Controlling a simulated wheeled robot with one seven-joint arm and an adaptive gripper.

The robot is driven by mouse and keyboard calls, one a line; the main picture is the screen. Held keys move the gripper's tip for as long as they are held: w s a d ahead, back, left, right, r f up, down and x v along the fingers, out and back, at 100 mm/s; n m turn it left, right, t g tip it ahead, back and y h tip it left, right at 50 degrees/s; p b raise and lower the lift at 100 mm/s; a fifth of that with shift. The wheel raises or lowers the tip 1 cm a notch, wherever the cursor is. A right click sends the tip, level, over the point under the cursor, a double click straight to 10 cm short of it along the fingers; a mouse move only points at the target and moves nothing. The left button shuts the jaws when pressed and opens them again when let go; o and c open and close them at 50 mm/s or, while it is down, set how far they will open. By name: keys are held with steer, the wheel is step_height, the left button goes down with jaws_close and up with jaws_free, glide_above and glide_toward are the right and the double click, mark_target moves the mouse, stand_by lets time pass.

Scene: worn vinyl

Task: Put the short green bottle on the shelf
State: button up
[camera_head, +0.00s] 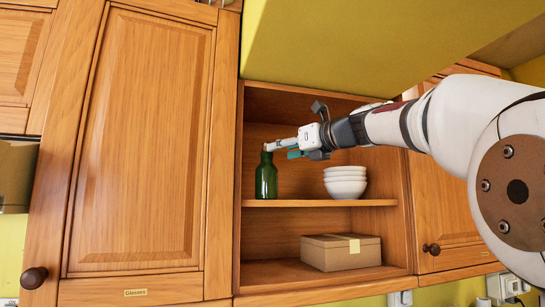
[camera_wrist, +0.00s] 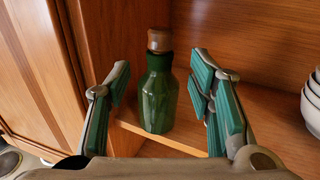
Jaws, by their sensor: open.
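The short green bottle (camera_head: 266,178) stands upright on the upper board of the open shelf (camera_head: 300,203), near its left wall. In the wrist view the green bottle (camera_wrist: 159,95) has a brown cap and stands beyond the fingertips, between the two fingers in the picture. My gripper (camera_head: 282,147) is at the shelf opening, close to the bottle's top in the head view. In the wrist view my gripper (camera_wrist: 160,82) is open, its green pads apart, with a visible gap on each side of the bottle.
A stack of white bowls (camera_head: 345,183) stands to the right on the same board. A cardboard box (camera_head: 340,252) sits on the lower level. A closed cabinet door (camera_head: 140,150) is at left, another (camera_head: 445,210) at right. Board space between bottle and bowls is free.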

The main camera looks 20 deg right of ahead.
steer(key=shift+v, duration=2.2)
